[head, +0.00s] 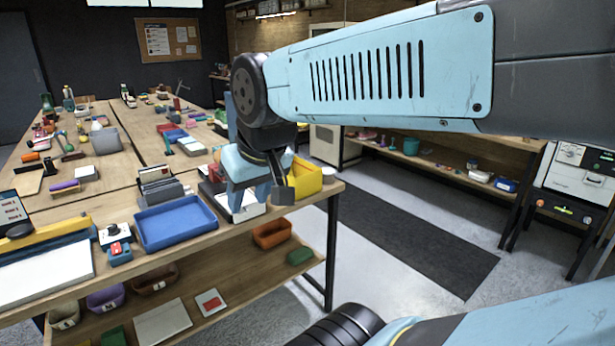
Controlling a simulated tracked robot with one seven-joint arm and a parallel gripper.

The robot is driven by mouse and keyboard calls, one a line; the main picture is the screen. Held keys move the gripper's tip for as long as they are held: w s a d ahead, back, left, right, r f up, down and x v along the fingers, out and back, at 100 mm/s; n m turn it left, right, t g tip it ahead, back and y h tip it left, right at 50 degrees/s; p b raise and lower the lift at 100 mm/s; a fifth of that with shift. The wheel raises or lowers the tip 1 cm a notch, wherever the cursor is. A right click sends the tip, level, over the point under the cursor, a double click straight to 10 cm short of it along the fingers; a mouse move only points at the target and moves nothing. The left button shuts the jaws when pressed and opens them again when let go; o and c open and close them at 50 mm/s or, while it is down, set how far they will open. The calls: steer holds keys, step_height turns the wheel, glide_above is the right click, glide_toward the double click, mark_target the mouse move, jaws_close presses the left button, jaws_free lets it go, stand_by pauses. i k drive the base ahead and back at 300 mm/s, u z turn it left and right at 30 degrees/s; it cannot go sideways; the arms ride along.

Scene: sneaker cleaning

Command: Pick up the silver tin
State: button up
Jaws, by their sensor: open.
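My gripper (261,196) hangs at the end of my light-blue arm, over the near right end of the wooden workbench. It points down and its jaws are open. I see nothing held between them, though the fingers are partly hidden by the gripper body. I cannot clearly make out a silver tin. A small pale round item (328,172) sits at the bench's right corner, just right of the yellow bin and apart from my gripper. It is too small to tell whether it is the tin.
A yellow bin (305,178) stands right beside my gripper. A white flat item (246,209) lies below it. A blue tray (175,222) is to the left on the workbench (120,210). An orange bin (271,234) sits on the lower shelf. The floor mat (420,235) at right is clear.

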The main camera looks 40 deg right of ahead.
mark_target(328, 173)
steer(key=z, duration=0.05)
steer(key=k, duration=0.5)
steer(key=z, duration=0.65)
steer(key=i, duration=1.3)
steer(key=u, duration=0.05)
